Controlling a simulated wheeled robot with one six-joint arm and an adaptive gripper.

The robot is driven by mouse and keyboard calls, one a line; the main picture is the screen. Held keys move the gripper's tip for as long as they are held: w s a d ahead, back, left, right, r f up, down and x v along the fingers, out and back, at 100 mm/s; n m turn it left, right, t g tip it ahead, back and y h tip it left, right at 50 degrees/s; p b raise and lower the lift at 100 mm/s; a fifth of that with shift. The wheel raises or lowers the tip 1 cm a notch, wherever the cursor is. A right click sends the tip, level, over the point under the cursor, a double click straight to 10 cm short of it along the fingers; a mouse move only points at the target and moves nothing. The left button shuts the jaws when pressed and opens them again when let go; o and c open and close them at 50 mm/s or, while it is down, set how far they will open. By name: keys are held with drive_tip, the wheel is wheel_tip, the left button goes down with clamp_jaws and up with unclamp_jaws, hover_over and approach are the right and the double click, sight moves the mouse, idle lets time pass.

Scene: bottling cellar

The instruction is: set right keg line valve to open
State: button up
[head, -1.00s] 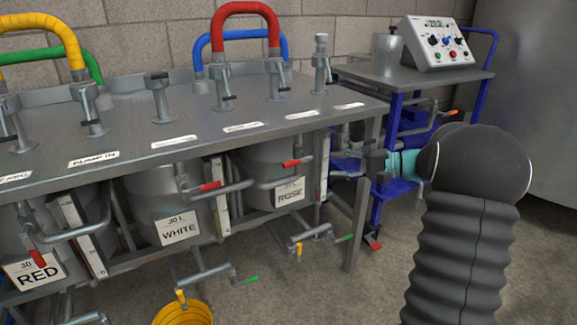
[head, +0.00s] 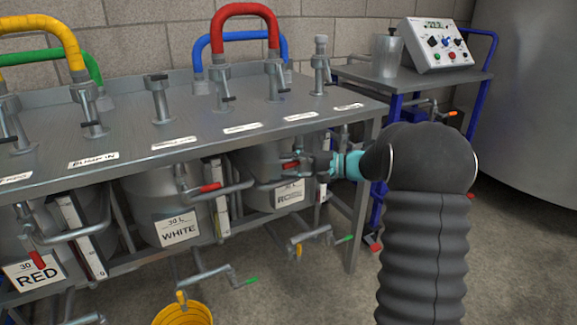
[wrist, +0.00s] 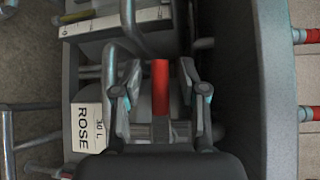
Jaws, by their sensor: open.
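The right keg, labelled ROSE (head: 289,193), hangs under the bench. Its line valve has a red handle (wrist: 160,84), which shows in the wrist view between the two fingers. In the head view my gripper (head: 300,163) is at this valve, in front of the ROSE keg, and hides most of the handle. My gripper (wrist: 160,95) is open, with one finger on each side of the red handle and gaps visible on both sides. The ROSE label (wrist: 86,127) shows at the left of the wrist view.
The steel bench top (head: 200,130) lies just above my gripper. The WHITE keg's red valve handle (head: 210,187) is to the left. A lower pipe with a green handle (head: 344,239) runs below. A blue cart (head: 420,75) stands at the right.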

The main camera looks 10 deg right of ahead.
drive_tip(key=shift+a, duration=0.15)
clamp_jaws()
